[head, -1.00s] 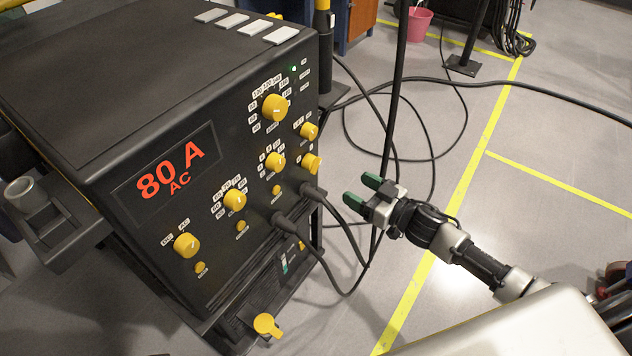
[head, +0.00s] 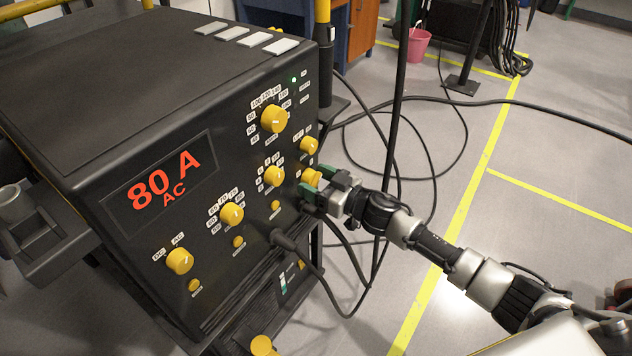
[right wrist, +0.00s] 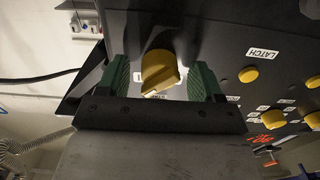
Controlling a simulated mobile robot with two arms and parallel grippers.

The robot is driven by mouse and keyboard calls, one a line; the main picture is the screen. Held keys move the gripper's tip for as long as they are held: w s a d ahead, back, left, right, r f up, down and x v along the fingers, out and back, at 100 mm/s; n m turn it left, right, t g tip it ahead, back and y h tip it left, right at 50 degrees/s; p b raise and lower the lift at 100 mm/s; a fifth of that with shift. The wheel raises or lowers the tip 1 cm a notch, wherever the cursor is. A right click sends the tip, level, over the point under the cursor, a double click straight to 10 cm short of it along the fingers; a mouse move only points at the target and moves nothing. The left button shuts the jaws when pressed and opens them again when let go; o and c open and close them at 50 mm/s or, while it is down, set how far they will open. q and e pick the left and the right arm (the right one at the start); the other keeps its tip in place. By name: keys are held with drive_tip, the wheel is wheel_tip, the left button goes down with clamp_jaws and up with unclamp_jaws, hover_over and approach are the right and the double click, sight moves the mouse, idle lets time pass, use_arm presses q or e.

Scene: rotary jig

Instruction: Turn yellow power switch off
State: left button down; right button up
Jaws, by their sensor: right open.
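The black power unit (head: 110,240) has a front panel with several yellow knobs and a red "80 A AC" display. My right gripper (head: 316,183) is open at the panel's right edge, its green fingers either side of a yellow switch knob (head: 312,177). In the right wrist view this knob (right wrist: 160,70) sits between the two green fingers (right wrist: 160,80), with a gap on each side. Its pointer is tilted toward the lower left there. Its label is hidden, so I cannot confirm it is the power switch. A small green light (head: 294,79) is lit. My left gripper is not in view.
Another yellow knob (head: 306,145) is just above the gripper. A black cable plug (head: 284,240) sticks out below left, and cables hang under my right arm. The floor at right is mostly open.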

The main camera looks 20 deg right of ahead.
drive_tip(key=c, duration=0.9)
